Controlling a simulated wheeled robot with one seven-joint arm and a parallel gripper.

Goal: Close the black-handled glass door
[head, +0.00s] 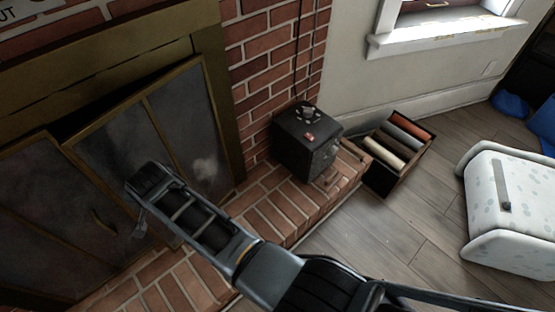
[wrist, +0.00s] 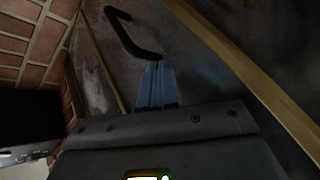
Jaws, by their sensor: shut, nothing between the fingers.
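The right glass door (head: 130,130) of the fireplace has dark panes in brass-coloured trim. It stands ajar, with a dark gap along its top edge. In the wrist view its glass (wrist: 205,65) is close ahead, with a black curved handle (wrist: 135,37) on it. My gripper (head: 139,226) is in front of the door's lower part, and its fingers also show in the wrist view (wrist: 155,72). They are shut and empty, just below the handle in that picture. I cannot tell whether they touch the handle or glass.
The left glass door (head: 50,205) has a small curved handle (head: 103,220). A brick hearth (head: 275,210) runs below the doors. A black box (head: 305,145) stands on it, near a crate of rolls (head: 378,180). A white speckled chest (head: 490,215) stands right. Wooden floor between them is free.

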